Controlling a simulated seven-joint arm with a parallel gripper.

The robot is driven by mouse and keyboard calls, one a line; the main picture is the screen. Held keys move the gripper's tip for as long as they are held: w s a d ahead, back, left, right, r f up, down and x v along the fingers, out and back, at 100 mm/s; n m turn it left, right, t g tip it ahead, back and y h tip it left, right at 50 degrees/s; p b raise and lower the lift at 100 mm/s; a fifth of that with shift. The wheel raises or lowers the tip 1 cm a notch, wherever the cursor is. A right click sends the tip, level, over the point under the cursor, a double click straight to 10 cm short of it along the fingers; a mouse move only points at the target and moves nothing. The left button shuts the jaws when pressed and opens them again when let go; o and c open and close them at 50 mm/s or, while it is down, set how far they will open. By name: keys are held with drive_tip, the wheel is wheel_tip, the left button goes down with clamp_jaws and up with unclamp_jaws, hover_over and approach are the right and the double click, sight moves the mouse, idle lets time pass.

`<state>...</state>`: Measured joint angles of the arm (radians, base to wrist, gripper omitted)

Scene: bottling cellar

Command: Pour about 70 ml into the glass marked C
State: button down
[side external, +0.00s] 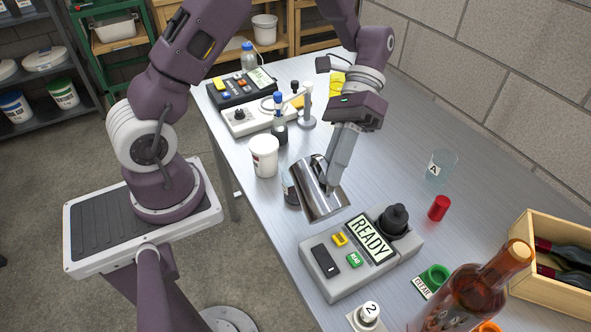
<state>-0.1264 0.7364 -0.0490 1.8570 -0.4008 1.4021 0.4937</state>
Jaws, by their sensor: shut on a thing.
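My gripper (332,186) is shut on a shiny metal jug (315,200) and holds it tilted above the table. The fingers reach down to the jug's wall. A small vessel (288,188) stands just left of the jug, mostly hidden behind it; I cannot read its mark. A clear glass (441,166) marked A stands upright to the right, apart from the gripper. No mark C is readable in this view. Whether liquid is in the jug or leaving it, I cannot tell.
A grey device (330,287) reading READY stands in front of the jug. A red cylinder (439,208), brown bottle (465,300) and wooden crate (520,285) of bottles are at right. A white tub (264,158) and instruments (247,118) stand behind.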

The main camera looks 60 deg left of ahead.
sight(332, 207)
drive_tip(key=shift+a+r+h+b, duration=0.5)
drive_tip(key=shift+a+r+b, duration=0.1)
drive_tip(key=shift+b, duration=0.35)
idle(1.3)
drive_tip(key=d+f+y, duration=0.3)
drive_tip(key=shift+s+f+n, duration=0.1)
drive_tip(key=shift+s+n, duration=0.05)
drive_tip(key=shift+n, duration=0.25)
drive_tip(key=shift+d+f+n+t+y+p, duration=0.2)
drive_tip(key=shift+d+n+t+y+p, duration=0.25)
drive_tip(key=shift+y, duration=0.45)
drive_tip(key=shift+d+f+g, duration=0.1)
drive_tip(key=shift+f+g, duration=0.05)
drive_tip(key=shift+g, duration=0.1)
idle(0.4)
drive_tip(key=shift+d+f+y, duration=0.15)
drive_tip(key=shift+f+y, duration=0.05)
drive_tip(key=shift+y, duration=0.1)
drive_tip(key=shift+d+f+n+y+p, duration=0.35)
drive_tip(key=shift+d+n+y+p, duration=0.1)
drive_tip(key=shift+d+y, duration=0.7)
drive_tip(key=shift+d+f+n+y+p, duration=0.3)
drive_tip(key=shift+d+f+n+y, duration=0.15)
drive_tip(key=shift+d+y, duration=0.65)
drive_tip(key=shift+d+f+n+y+p, duration=0.3)
drive_tip(key=shift+d+n+y+p, duration=0.15)
drive_tip(key=shift+d+y, duration=0.7)
